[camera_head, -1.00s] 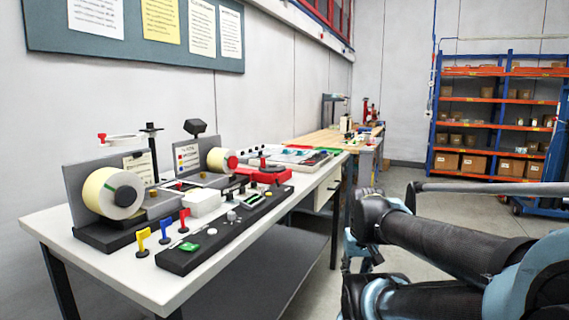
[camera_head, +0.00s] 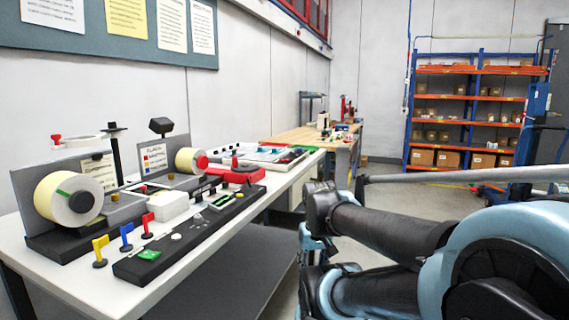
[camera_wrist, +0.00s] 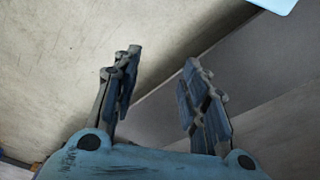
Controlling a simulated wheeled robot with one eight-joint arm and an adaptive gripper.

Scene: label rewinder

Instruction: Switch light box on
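A label rewinder (camera_head: 72,235) with label rolls stands on a white table. A long black control panel (camera_head: 190,232) with a green button (camera_head: 149,255), knobs and small switches runs along its front. A small white box (camera_head: 172,206) sits behind the panel. A flat white-topped unit (camera_head: 290,160) lies farther along the table. I cannot tell for sure which thing is the light box, or its switch state. My gripper (camera_wrist: 157,95) is open and empty in the wrist view, its fingers apart above floor and a grey surface, away from the table things.
Yellow, blue and red flag-like handles (camera_head: 124,238) stand at the front of the white table (camera_head: 62,279). A wooden table (camera_head: 312,138) is beyond. Blue and orange shelving (camera_head: 468,105) stands at the back. Open floor lies right of the tables, partly behind my arm.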

